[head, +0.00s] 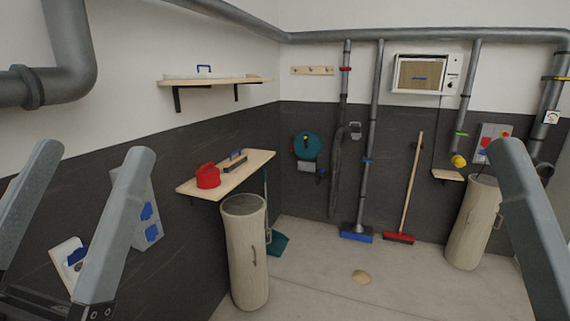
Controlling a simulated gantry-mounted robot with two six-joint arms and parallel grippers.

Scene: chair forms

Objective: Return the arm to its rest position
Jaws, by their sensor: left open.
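My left gripper (92,154) is at the lower left of the head view. Its two grey fingers point upward and stand wide apart, with nothing between them. Blue-marked wall fittings show behind and beside the fingers, apart from them as far as I can see. My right gripper (512,150) shows only as one grey finger at the right edge. Its other finger is outside the view, so I cannot tell its opening or whether it holds anything.
A lower wooden shelf (250,166) carries a red container (208,176) and a brush. A tall beige bin (245,250) stands below, and another bin (472,225) stands at right. A blue broom (357,233) and red broom (399,238) lean at the back. The middle floor is mostly clear.

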